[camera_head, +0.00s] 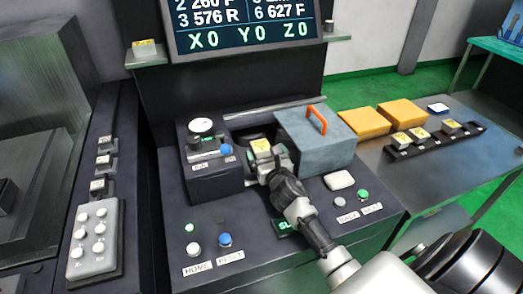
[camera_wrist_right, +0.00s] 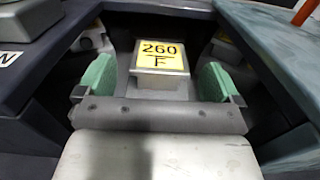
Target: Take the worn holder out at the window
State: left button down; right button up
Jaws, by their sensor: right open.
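The holder (camera_wrist_right: 160,58) is a small metal block with a yellow label reading 260 F. It stands in a dark recess, the window, between two grey housings. In the head view the labelled holder (camera_head: 262,147) shows at the window, just beyond my gripper. My right gripper (camera_wrist_right: 157,80) is open, with one green-padded finger on each side of the holder and visible gaps between. In the head view my right gripper (camera_head: 265,165) reaches into the window from the front right. My left gripper is not in view.
A blue-grey box (camera_head: 315,140) with an orange handle (camera_head: 316,119) stands close on the right of the window. A gauge housing (camera_head: 203,160) stands on the left. Yellow blocks (camera_head: 403,113) and a black rack (camera_head: 436,139) of labelled holders lie on the right table.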

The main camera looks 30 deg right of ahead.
jog(key=shift+x, duration=1.2)
jog(key=shift+s, duration=0.1)
jog(key=shift+c, duration=1.2)
jog(key=c, duration=1.2)
jog(key=shift+o, duration=0.2)
